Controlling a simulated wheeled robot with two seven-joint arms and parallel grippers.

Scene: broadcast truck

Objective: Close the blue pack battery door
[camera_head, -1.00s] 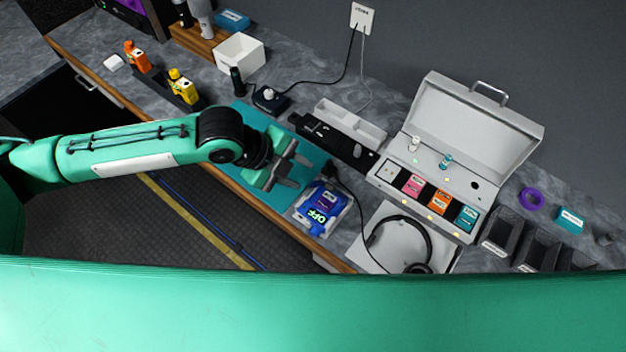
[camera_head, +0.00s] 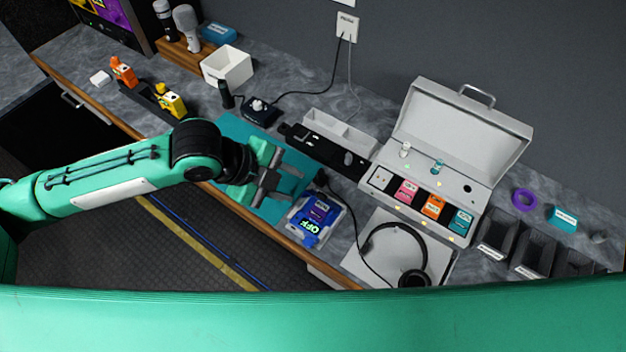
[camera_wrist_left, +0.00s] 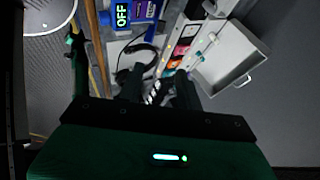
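The blue pack (camera_head: 326,210) lies on a light tray at the counter's front edge, beside the teal mat. A lit "OFF" label shows on its near part. The position of its battery door is too small to tell. In the left wrist view the blue pack (camera_wrist_left: 143,10) is at the top edge, partly cut off. My left gripper (camera_head: 288,184) is over the teal mat, to the upper left of the pack and apart from it. Its two fingers are spread with nothing between them. They also show in the left wrist view (camera_wrist_left: 158,88). My right gripper is not in view.
A headset (camera_head: 413,279) lies on a white panel right of the pack. An open grey case (camera_head: 457,130) with coloured modules stands behind it. A black bar-shaped device (camera_head: 326,150) lies behind the teal mat (camera_head: 235,127). A black cable runs close by the pack.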

